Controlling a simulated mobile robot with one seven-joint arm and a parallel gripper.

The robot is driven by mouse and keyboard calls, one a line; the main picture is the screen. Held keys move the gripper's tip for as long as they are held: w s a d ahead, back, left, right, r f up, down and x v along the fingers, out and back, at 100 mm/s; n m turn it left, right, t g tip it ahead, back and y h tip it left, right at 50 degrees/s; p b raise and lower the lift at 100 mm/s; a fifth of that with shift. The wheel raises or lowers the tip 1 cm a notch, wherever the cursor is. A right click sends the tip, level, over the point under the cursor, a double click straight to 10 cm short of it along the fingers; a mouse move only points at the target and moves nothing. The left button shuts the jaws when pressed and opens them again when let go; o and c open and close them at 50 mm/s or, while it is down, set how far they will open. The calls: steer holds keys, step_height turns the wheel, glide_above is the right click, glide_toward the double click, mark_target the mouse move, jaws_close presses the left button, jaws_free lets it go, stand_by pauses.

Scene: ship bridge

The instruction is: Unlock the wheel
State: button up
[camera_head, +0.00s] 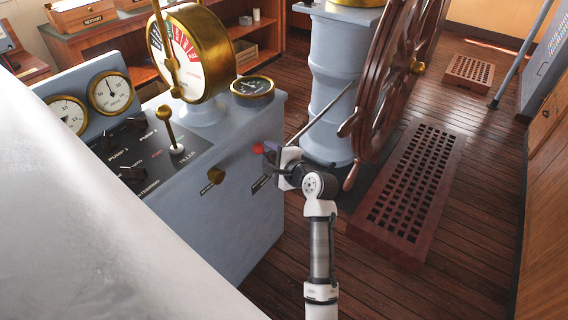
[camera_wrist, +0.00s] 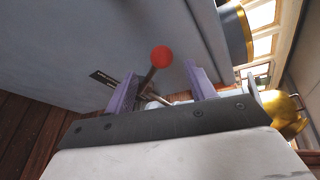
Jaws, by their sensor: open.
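The ship's wheel (camera_head: 398,75) is brown wood with a brass hub. It stands on a blue-grey pedestal (camera_head: 333,75). A red ball knob (camera_head: 257,149) shows at the console's right side, right by my gripper (camera_head: 270,157). In the wrist view the red knob (camera_wrist: 161,56) tops a thin brownish stem, between and slightly beyond the two purple fingers of my gripper (camera_wrist: 160,82). The fingers are apart and do not visibly grip the stem. The stem's lower end is hidden behind my gripper. A thin metal rod (camera_head: 320,115) slants from the pedestal towards my gripper.
A wooden grating (camera_head: 412,190) lies on the floor right of the wheel. Open plank floor lies further right.

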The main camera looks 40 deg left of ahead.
steer(key=b+v, duration=0.1)
steer(key=v, duration=0.6)
steer(key=shift+d, duration=0.3)
steer(key=shift+s, duration=0.1)
